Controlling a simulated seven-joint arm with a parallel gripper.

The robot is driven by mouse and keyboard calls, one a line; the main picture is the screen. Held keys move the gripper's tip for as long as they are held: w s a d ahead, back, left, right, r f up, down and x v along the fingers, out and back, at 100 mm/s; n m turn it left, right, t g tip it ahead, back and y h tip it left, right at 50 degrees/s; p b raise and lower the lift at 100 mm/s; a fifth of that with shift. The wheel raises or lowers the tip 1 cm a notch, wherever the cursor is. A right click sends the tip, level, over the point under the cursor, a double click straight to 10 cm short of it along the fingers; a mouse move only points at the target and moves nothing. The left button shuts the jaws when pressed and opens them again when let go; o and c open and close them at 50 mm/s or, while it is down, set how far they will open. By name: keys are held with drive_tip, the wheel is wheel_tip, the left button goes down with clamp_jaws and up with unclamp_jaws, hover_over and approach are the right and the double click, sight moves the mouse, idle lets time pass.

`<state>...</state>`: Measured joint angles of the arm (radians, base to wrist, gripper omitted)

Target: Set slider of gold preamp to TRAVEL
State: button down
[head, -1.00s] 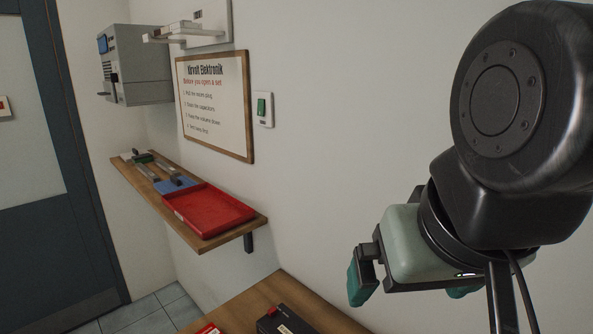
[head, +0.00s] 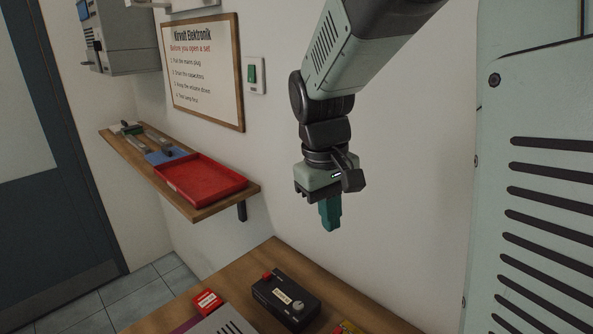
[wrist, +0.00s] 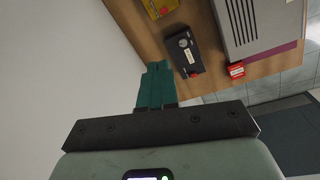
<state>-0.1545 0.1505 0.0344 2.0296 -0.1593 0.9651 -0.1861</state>
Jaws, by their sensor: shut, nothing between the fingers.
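I cannot pick out a gold preamp or a slider marked TRAVEL in either view. My gripper (head: 330,224) points down above the wooden bench, near the wall; its teal fingers are together and hold nothing. The fingers also show in the wrist view (wrist: 157,68).
A small red box (head: 207,301) lies left of the black box. A yellow and red item (head: 346,328) is at the bottom edge. A wall shelf (head: 215,209) holds a red tray (head: 200,184). A green switch (head: 252,74) is on the wall.

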sight(337, 332)
drive_tip(key=w+a+f+n+g+h, duration=0.1)
drive_tip(key=w+a+f, duration=0.1)
drive_tip(key=f, duration=0.7)
drive_tip(key=w+a+f+n+g, duration=0.2)
drive_tip(key=w+f, duration=0.2)
drive_tip(key=f, duration=0.6)
drive_tip(key=shift+a+n+h, duration=0.2)
drive_tip(key=shift+n+h, duration=0.1)
drive_tip(key=shift+h, duration=0.1)
drive_tip(key=x, duration=0.9)
drive_tip(key=shift+s+f, duration=0.3)
drive_tip(key=shift+f, duration=0.05)
drive_tip(key=shift+s+d+f, duration=0.1)
drive_tip(key=shift+s+d, duration=0.7)
drive_tip(key=shift+d, duration=0.15)
drive_tip(key=shift+s+d, duration=0.55)
drive_tip(key=shift+s, duration=0.05)
